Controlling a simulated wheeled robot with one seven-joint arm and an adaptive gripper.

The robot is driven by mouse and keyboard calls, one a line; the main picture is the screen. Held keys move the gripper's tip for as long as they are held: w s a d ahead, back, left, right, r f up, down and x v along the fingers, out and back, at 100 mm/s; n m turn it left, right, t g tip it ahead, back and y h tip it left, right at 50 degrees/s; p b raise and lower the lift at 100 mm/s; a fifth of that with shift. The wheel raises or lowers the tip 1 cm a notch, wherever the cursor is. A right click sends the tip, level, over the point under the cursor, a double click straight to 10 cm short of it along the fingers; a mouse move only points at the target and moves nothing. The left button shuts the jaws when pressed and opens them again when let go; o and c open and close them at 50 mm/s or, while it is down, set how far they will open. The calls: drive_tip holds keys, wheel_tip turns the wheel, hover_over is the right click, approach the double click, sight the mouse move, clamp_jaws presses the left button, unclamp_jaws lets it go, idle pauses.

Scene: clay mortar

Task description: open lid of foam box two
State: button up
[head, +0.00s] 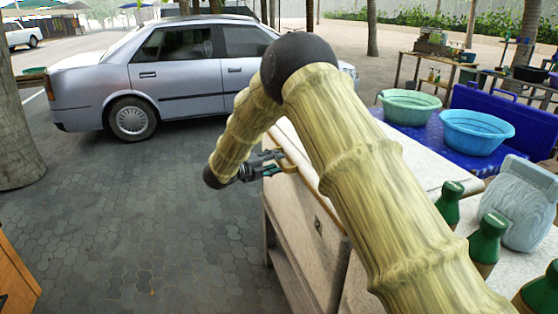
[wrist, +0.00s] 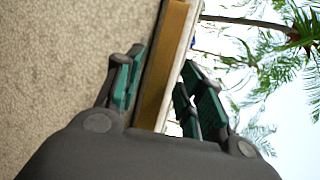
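A large pale box-like body with a white top (head: 385,155) and a speckled grey-beige side (head: 298,225) stands at centre right in the head view, partly behind my arm. I cannot tell whether it is foam box two. A tan strip (head: 318,188) runs along its upper edge. My gripper (head: 272,163) is at this edge, near its far left corner. In the wrist view, the green-padded fingers of my gripper (wrist: 162,58) stand apart, one each side of a brown-and-white edge strip (wrist: 165,60). Firm contact does not show. The speckled surface (wrist: 70,70) fills the left.
Green-capped bottles (head: 487,240) and a clear wrapped bundle (head: 520,200) stand at the right. Green (head: 408,105) and blue basins (head: 476,132) sit on a blue surface (head: 425,140) behind. A silver car (head: 190,75) is parked beyond. Paved ground (head: 140,220) at left is clear.

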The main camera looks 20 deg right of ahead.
drive_tip(key=shift+x, duration=1.1)
drive_tip(key=shift+c, duration=0.3)
clamp_jaws()
